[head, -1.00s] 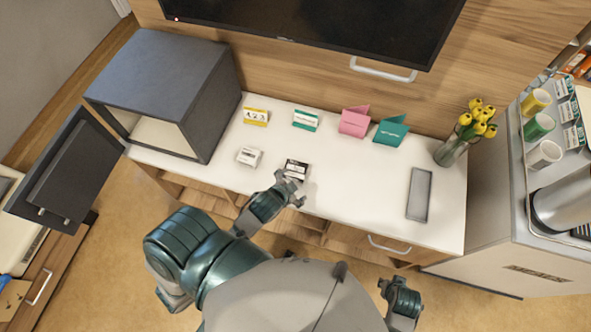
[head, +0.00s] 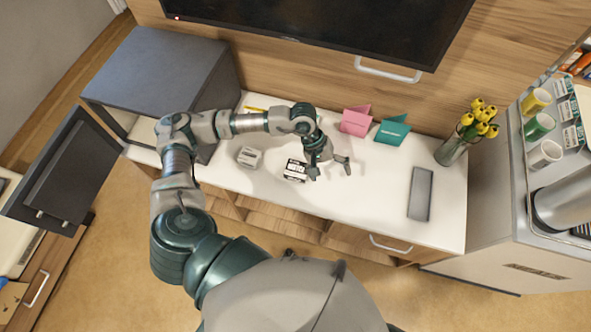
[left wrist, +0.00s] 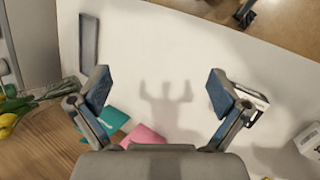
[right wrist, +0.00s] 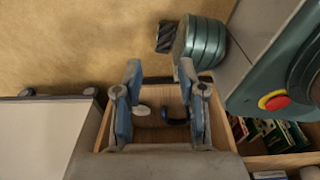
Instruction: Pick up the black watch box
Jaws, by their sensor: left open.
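The black watch box (head: 296,170), with a white label, sits on the white counter (head: 385,212). My left gripper (head: 330,168) is just to its right in the head view, open and empty, fingers pointing down. In the left wrist view the gripper (left wrist: 160,80) has bare counter between its spread fingers; the box (left wrist: 252,97) is partly hidden behind the right-hand finger. My right gripper (right wrist: 160,70) shows only in its own wrist view, open and empty, its fingers parted above a wooden compartment (right wrist: 103,135).
A white box (head: 249,157) stands left of the watch box. Pink (head: 355,121) and teal (head: 391,131) cards stand behind. A grey tray (head: 420,194) and a flower vase (head: 452,149) are right. An open dark cabinet (head: 160,72) stands left. The counter's middle right is clear.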

